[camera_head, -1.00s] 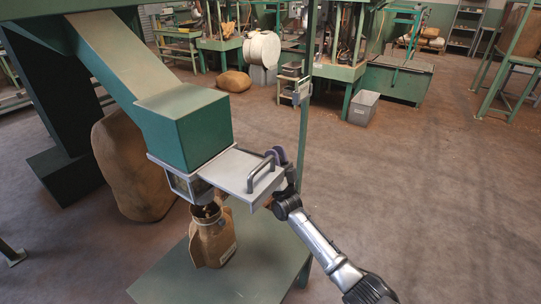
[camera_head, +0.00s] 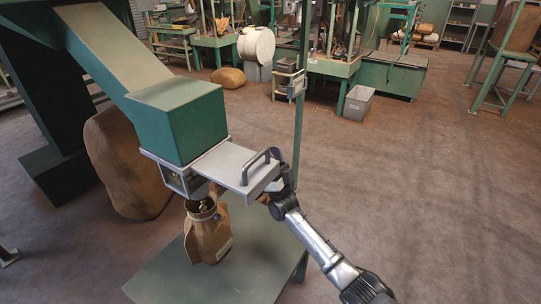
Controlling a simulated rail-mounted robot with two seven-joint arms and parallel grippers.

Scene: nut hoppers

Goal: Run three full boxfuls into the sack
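A green hopper box (camera_head: 180,122) at the end of a sloping chute (camera_head: 100,45) stands above a grey metal slide plate (camera_head: 228,166) with a bar handle (camera_head: 257,167). A small metal box (camera_head: 176,179) with a window hangs under the hopper. A brown paper sack (camera_head: 208,236) stands upright below its spout, its mouth around or just under the spout. My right arm comes in from the lower right; its gripper (camera_head: 278,188) is at the plate's right end, below the handle. Its fingers are mostly hidden, so I cannot tell its grip. My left gripper is out of view.
The sack stands on a green table (camera_head: 245,262). A green post (camera_head: 302,100) rises just behind the gripper. A large brown sack (camera_head: 125,165) stands on the floor at left. A grey bin (camera_head: 358,103) and benches are farther back. The floor at right is clear.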

